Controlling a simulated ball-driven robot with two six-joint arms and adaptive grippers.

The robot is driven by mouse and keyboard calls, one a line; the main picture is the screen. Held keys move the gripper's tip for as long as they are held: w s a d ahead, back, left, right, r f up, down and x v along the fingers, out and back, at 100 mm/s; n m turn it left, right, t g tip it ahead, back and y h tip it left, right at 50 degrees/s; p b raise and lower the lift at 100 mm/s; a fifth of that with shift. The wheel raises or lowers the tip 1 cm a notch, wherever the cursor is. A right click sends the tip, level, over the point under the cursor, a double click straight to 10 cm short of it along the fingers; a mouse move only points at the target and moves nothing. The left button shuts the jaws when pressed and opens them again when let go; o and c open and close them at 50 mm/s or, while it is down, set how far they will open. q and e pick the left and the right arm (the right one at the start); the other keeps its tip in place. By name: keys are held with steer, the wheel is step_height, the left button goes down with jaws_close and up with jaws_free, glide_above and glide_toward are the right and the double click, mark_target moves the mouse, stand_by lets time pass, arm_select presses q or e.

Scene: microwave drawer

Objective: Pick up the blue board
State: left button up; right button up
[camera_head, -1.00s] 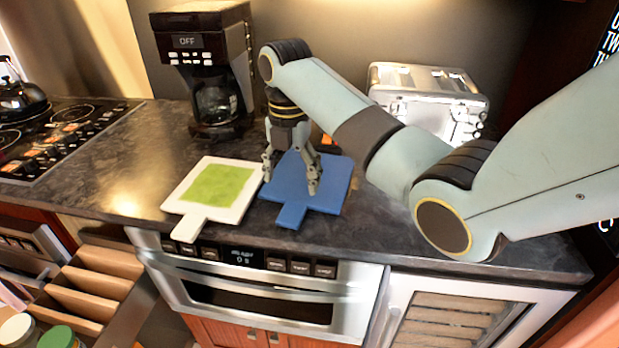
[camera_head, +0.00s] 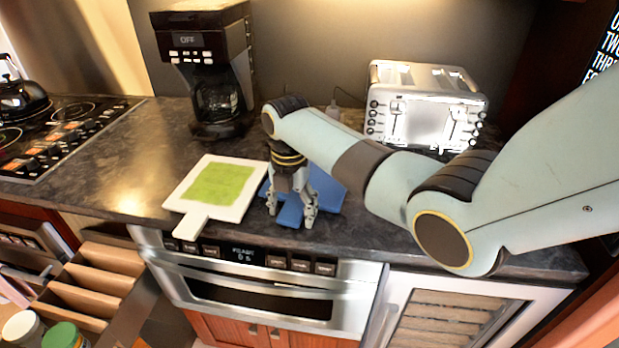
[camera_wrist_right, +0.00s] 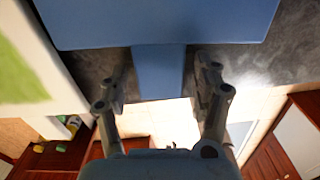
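The blue board (camera_head: 328,190) lies flat on the dark counter, its short handle pointing to the counter's front edge. My right gripper (camera_head: 291,218) points down over the handle end and hides part of the board. In the right wrist view the blue board (camera_wrist_right: 160,22) fills the top, and its handle (camera_wrist_right: 158,72) runs between the two fingers of the right gripper (camera_wrist_right: 162,85). The fingers are open, with a gap on each side of the handle. My left gripper is not in view.
A white board with a green middle (camera_head: 218,186) lies close to the left of the blue board. A coffee maker (camera_head: 212,70) and a silver toaster (camera_head: 425,105) stand behind. A stove (camera_head: 50,135) is at left. An open drawer (camera_head: 95,285) is below the counter.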

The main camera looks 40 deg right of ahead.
steer(key=c, duration=1.1)
steer(key=shift+r, duration=0.1)
